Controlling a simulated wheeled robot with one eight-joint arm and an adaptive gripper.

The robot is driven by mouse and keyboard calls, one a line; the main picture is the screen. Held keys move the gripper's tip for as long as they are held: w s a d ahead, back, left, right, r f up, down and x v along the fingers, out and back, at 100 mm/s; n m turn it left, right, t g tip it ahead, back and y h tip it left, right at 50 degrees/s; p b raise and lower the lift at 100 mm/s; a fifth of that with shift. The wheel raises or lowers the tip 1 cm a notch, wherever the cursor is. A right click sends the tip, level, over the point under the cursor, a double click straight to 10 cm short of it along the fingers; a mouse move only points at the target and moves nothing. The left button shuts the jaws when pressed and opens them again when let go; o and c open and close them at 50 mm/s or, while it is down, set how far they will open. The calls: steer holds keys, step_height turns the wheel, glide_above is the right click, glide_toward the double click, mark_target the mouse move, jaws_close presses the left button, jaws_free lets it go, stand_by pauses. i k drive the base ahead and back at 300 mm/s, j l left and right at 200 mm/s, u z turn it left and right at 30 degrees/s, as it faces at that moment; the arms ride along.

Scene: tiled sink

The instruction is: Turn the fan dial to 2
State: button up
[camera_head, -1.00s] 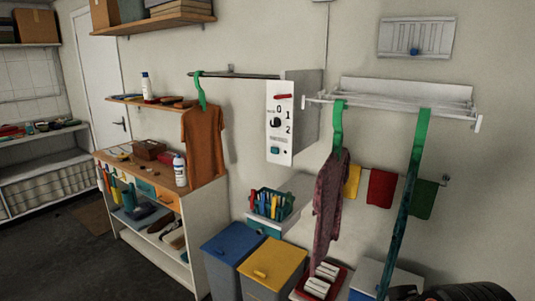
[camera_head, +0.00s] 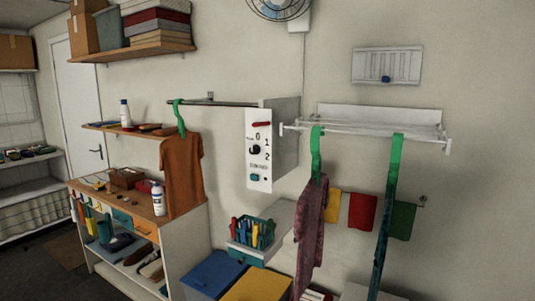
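A white control panel (camera_head: 260,176) hangs on the wall near the middle of the view, on the front of a grey-white box. It carries a small dark dial (camera_head: 255,150) with the numbers 0, 1 and 2 around its upper and right side. The dial's pointer is too small to read. A wall fan (camera_head: 279,7) shows at the top edge, partly cut off. My gripper is not in view.
A rail with an orange shirt (camera_head: 182,175) juts out left of the panel. A white rack (camera_head: 370,128) with a hanging purple garment (camera_head: 311,225) and a green-blue strap stands to its right. A drawer shelf (camera_head: 280,225) with a pen basket is below.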

mark_target(255, 149)
steer(key=i+j, duration=0.15)
steer(key=j, duration=0.25)
steer(key=i+j, duration=0.15)
steer(key=j, duration=0.25)
steer(key=i+j+u, duration=0.1)
steer(key=j, duration=0.3)
steer(key=i, duration=0.05)
